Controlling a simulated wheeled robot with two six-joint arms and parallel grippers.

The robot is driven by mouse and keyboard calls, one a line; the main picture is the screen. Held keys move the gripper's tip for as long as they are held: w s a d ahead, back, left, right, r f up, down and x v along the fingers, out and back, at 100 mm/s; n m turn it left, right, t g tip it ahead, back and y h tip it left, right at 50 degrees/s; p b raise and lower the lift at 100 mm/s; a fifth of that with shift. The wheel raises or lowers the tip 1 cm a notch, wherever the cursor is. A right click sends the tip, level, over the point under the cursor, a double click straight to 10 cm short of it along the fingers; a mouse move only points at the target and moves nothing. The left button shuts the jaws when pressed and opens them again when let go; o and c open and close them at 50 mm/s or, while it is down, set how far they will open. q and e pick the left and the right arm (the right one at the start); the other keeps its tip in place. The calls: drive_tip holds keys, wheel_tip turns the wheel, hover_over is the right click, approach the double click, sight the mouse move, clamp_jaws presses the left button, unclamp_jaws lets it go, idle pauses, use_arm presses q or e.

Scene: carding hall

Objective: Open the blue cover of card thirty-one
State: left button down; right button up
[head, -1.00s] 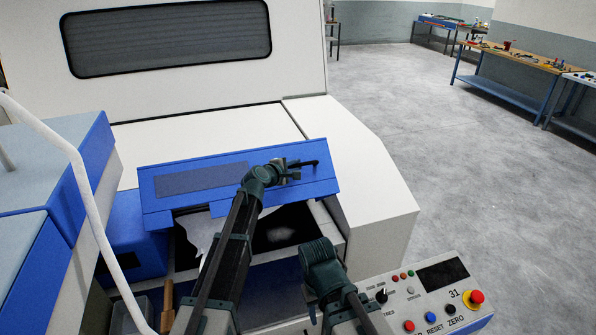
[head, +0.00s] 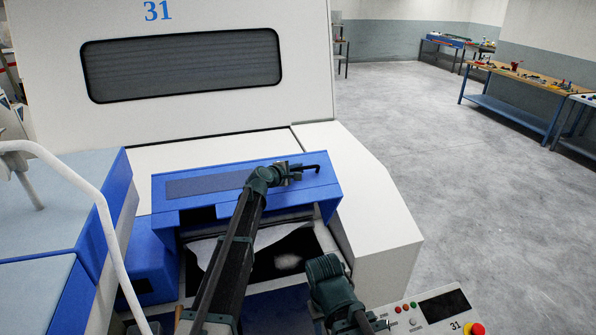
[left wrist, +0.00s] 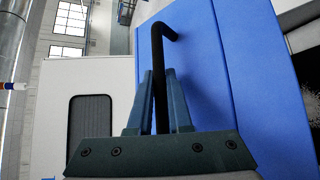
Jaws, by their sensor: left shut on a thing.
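The blue cover (head: 328,190) of the machine marked 31 (head: 157,11) is raised and tilted, with a dark gap under its front edge. My left gripper (head: 290,173) is shut on the cover's black bent handle (head: 313,167) near its right end. In the left wrist view the fingers (left wrist: 160,85) stand on both sides of the handle (left wrist: 157,45), beside the blue cover face (left wrist: 225,70). Under the cover a dark opening (head: 268,268) shows with pale fibre in it, partly hidden by my left arm. A link of my right arm shows low in the middle; its gripper is out of the picture.
A control panel (head: 437,307) with a red stop button stands at the lower right. A white rail (head: 92,200) and blue-grey housings (head: 60,215) are close on the left. The floor (head: 465,210) to the right is clear up to the workbenches (head: 525,75).

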use_arm(q)
drive_tip(key=c, duration=0.9)
unclamp_jaws()
drive_tip(key=shift+s, duration=0.1)
drive_tip(key=shift+o, duration=0.2)
drive_tip(key=p+v, duration=0.4)
drive_tip(key=v, duration=0.8)
